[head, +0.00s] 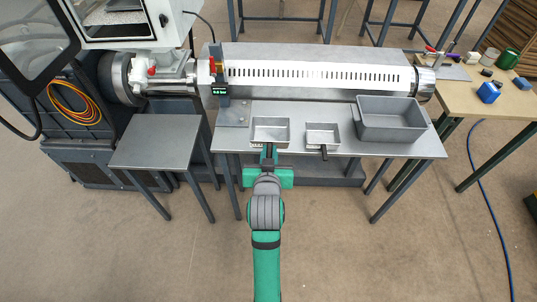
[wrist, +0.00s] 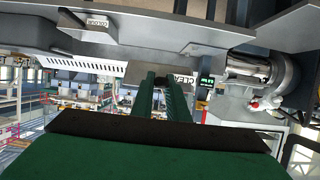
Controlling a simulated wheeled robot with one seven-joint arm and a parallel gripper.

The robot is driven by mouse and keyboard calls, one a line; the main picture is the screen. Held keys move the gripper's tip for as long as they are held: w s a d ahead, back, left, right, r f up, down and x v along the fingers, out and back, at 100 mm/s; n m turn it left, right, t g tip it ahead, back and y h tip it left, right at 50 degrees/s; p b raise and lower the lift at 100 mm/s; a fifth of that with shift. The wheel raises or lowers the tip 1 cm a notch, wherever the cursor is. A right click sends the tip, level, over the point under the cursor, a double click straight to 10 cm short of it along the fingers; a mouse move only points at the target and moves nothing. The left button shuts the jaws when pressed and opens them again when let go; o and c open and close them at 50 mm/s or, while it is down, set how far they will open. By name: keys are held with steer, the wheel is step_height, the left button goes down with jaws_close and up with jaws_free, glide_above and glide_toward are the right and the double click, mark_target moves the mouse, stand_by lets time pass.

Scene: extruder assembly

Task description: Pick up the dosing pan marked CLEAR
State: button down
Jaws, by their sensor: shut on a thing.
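The pan marked CLEAR (head: 270,133) is a grey, open, shallow tray above the front of the metal table. My gripper (head: 269,152) is shut on its handle at the near side. In the wrist view, which looks upside down, my gripper's fingers (wrist: 162,85) reach to the pan (wrist: 137,77), and a finger partly covers its label. The pan looks larger than the other one and stands apart from the table in the wrist view, so it appears raised. A second pan (head: 322,134), with a dark handle, rests on the table to the right; its label (wrist: 97,22) seems to read COLOUR.
A deep grey bin (head: 391,121) stands on the metal table (head: 405,148), right of the second pan. The long extruder barrel (head: 315,76) runs behind. An empty side table (head: 157,142) is at the left.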

mark_target(275, 139)
steer(key=shift+d+x, duration=0.25)
steer(key=shift+x, duration=1.1)
steer(key=shift+d+x, duration=0.25)
steer(key=shift+x, duration=1.1)
steer(key=shift+d+x, duration=0.25)
steer(key=shift+x, duration=1.1)
steer(key=shift+f, duration=0.1)
